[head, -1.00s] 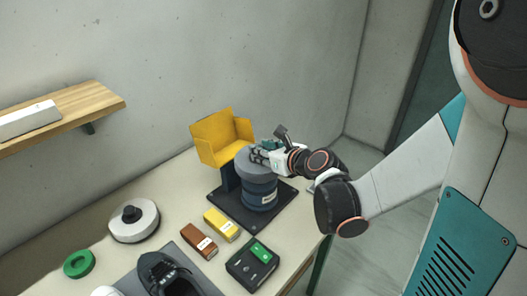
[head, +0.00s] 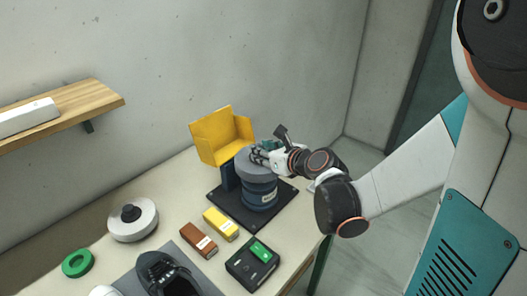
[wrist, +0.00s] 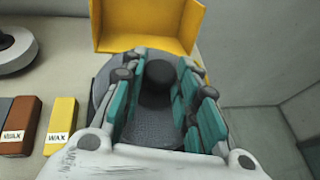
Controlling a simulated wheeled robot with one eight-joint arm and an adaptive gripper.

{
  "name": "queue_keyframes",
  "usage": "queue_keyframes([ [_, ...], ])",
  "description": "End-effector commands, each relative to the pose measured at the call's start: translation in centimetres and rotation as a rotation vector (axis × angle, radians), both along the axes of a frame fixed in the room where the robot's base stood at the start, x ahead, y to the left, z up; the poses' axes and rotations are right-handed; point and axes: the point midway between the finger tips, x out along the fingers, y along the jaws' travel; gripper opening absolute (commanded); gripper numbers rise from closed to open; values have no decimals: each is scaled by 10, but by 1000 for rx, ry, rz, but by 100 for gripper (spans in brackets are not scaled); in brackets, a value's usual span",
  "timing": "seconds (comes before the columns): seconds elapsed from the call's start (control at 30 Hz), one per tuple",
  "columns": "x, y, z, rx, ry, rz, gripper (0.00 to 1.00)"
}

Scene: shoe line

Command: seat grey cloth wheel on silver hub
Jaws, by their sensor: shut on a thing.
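The grey cloth wheel (head: 244,166) lies flat over the top of a dark blue machine body (head: 261,197) under the yellow hood. In the wrist view the grey wheel (wrist: 150,132) shows a dark round knob (wrist: 158,84) at its middle. My gripper (head: 258,156) is above the wheel, with its teal-padded fingers (wrist: 160,90) on either side of the knob, shut on the wheel by it. The silver hub is hidden under the wheel. I cannot tell whether the wheel is fully down on it.
The yellow hood (head: 218,138) stands close behind the wheel. A yellow wax bar (head: 221,225), a brown wax bar (head: 198,240) and a black control box (head: 253,264) lie in front.

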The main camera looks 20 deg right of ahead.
Motion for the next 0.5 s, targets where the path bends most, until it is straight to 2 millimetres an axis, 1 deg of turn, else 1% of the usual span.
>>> queue_keyframes([
  [0.33, 0, 0, -7, 0, 0, 0, 0],
  [0.37, 0, 0, -7, 0, 0, 0, 31],
  [0.4, 0, 0, -6, 0, 0, 0, 37],
  [0.5, 0, 0, -6, 0, 0, 0, 37],
])
